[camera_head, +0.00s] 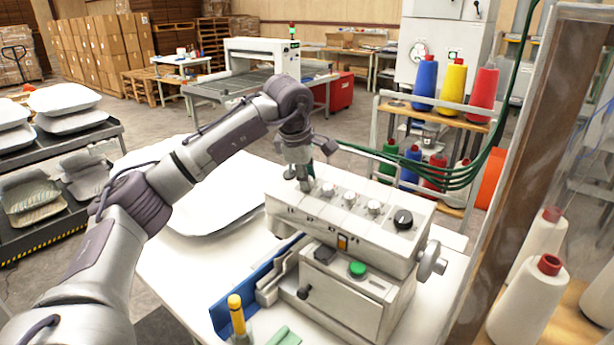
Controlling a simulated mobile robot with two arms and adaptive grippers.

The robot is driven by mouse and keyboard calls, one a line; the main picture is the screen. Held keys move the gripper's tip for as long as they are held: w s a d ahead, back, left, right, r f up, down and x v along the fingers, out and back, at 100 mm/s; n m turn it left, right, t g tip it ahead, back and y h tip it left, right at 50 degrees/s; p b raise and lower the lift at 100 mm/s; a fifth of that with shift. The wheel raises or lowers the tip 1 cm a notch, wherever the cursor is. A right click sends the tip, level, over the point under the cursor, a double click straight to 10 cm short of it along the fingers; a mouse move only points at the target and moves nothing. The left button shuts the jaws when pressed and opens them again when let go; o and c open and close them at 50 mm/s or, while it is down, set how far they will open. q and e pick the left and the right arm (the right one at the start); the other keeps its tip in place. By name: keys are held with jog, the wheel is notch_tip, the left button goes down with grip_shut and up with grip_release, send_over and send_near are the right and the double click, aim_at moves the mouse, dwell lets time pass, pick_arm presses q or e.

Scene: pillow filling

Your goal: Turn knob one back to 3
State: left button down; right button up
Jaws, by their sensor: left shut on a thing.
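A white sewing machine head (320,219) stands on the white table, with a row of small metallic knobs along its top. My left gripper (305,184) points down at the left end of this row and is shut on the leftmost knob, knob one, which it mostly hides. Three similar knobs show to its right: one (328,189), another (349,198) and a third (375,207). A larger black knob (403,219) sits at the right end. The number that knob one points to cannot be read. My right gripper is not in view.
A white pillow (205,200) lies on the table behind my left arm. A green button (357,268), a handwheel (432,262) and a blue guide (232,305) are on or beside the machine. Thread cones (540,290) stand at the right. A spool rack (455,118) is behind.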

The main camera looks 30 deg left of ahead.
pick_arm(q)
jog(key=n, duration=0.4)
jog(key=shift+n, duration=0.4)
dwell(0.4)
jog(key=c, duration=1)
grip_release()
jog(key=v, duration=1.2)
jog(key=shift+w+a+r, duration=0.1)
jog(key=shift+w, duration=0.1)
